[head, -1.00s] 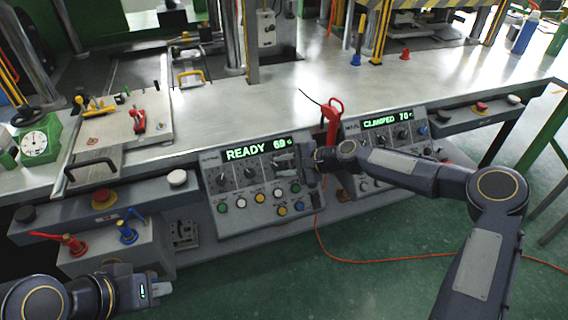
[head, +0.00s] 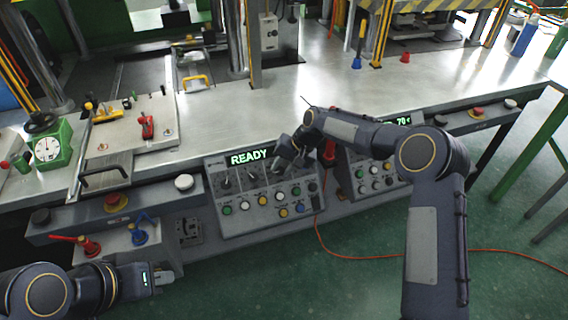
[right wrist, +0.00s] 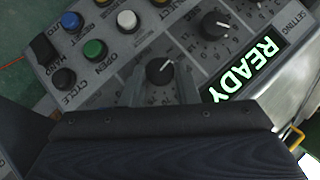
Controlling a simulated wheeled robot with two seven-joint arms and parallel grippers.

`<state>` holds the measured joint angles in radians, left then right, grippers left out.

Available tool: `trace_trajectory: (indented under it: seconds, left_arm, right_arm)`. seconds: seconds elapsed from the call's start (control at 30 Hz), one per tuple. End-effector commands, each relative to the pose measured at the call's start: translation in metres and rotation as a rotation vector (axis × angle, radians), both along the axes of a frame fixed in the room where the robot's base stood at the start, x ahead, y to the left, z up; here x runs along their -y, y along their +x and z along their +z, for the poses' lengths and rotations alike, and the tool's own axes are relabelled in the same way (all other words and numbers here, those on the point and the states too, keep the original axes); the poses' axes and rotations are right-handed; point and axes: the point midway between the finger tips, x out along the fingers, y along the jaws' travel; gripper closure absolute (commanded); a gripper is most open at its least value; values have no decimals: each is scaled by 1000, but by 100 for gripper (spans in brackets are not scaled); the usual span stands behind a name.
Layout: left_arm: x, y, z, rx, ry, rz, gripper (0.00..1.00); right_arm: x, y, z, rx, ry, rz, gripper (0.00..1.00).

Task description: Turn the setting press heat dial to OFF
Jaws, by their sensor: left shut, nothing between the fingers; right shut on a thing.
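The panel with the green READY display (head: 248,157) carries a row of black dials above several coloured buttons. In the right wrist view, its SETTING lettering and READY display (right wrist: 245,70) appear turned over. My right gripper (head: 280,165) is at a dial towards the right of that row. In the right wrist view, the fingers of my right gripper (right wrist: 162,88) are shut on the sides of a black dial (right wrist: 160,70), whose white pointer line slants up and right. I cannot read this dial's label. My left gripper (head: 165,277) is shut and empty at the lower left, away from the panel.
Another black dial (right wrist: 214,25) sits beside the held one. A second panel (head: 374,178) with a green display stands to the right, partly behind my right arm. A red-handled tool (head: 330,150) stands between the panels. An orange cable (head: 330,250) lies on the floor.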

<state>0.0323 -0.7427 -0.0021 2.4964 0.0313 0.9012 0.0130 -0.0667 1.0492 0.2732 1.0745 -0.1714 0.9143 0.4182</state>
Motion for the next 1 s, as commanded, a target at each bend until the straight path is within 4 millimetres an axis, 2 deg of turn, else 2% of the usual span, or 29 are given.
trace_trajectory:
  seconds: [0.5, 1.0]
  left_arm:
    - [0, 0, 15, 0, 0, 0, 100]
    - [0, 0, 16, 0, 0, 0, 100]
  right_arm:
    - [-6, 0, 2, 87, -265, 235, 95]
    - [-6, -1, 0, 104, -323, 287, 95]
